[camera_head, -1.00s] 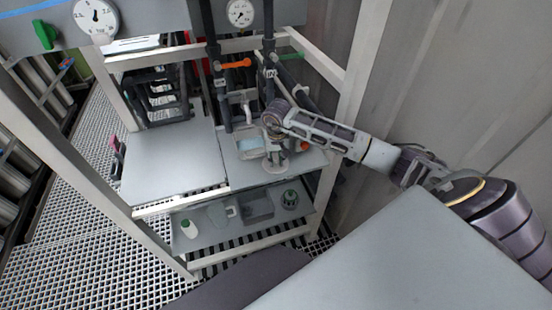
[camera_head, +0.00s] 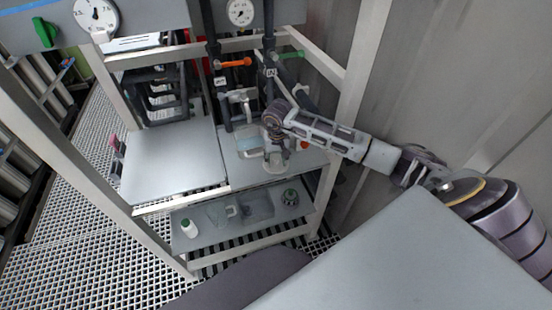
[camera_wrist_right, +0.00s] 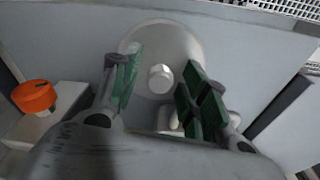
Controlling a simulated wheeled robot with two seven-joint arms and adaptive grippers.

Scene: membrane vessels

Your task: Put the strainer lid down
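The strainer lid (camera_wrist_right: 187,40), a pale round disc with a knob (camera_wrist_right: 160,78) at its centre, lies flat on a grey shelf in the right wrist view. It also shows as a pale disc in the head view (camera_head: 275,167). My right gripper (camera_wrist_right: 158,72) is over the lid with its green-padded fingers apart, one on each side of the knob. Gaps show between the knob and both pads. In the head view my right gripper (camera_head: 277,146) is just above the disc, its fingers small and partly hidden. My left gripper is not in view.
An orange knob (camera_wrist_right: 34,96) on a pale block stands beside the gripper. The shelf's left panel (camera_head: 172,165) is bare.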

